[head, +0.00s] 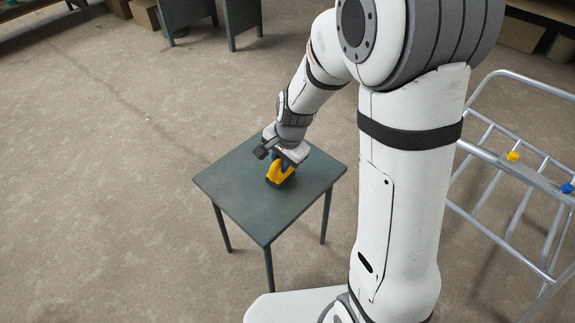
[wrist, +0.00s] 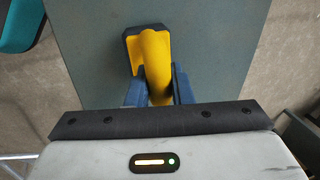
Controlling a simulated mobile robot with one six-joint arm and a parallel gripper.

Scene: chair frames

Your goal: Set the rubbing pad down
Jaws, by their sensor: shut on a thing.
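The rubbing pad (head: 281,172) has a yellow handle and a dark base. It is at the small grey-green table (head: 232,197), near the middle of its top. My gripper (head: 284,164) points down over the table and is shut on the pad's yellow handle. In the wrist view the pad (wrist: 153,57) is between the two blue fingers of my gripper (wrist: 159,90), with its dark base showing at the upper left. I cannot tell whether the base touches the tabletop.
A metal chair frame (head: 517,165) stands at the right, with a yellow piece (head: 513,156) and a blue piece (head: 567,188) on it. Grey furniture legs (head: 243,22) stand at the back. The tabletop around the pad is clear. Open floor lies left of the table.

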